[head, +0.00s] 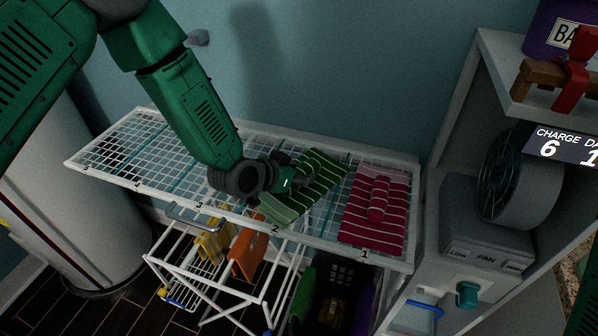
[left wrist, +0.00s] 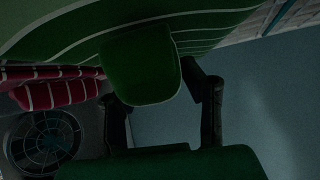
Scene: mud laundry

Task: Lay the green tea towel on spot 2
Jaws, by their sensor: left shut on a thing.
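The green tea towel (head: 318,182), with pale stripes, is spread over the part of the white wire rack (head: 120,150) marked 2 (head: 275,228). Its front edge lies close to that number. My left gripper (head: 293,182) is shut on a raised green part of the towel near its middle. The left wrist view shows this green part (left wrist: 140,65) between the two dark fingers, with the striped cloth (left wrist: 70,35) behind it. I cannot tell whether the whole towel rests on the wires. My right gripper is not in view.
A red striped towel (head: 375,215) with a rolled piece on top lies at spot 1. The rack left of the green towel is bare. Yellow (head: 212,243) and orange (head: 247,252) cloths hang below. A fan unit (head: 485,250) and shelf (head: 540,105) stand at right.

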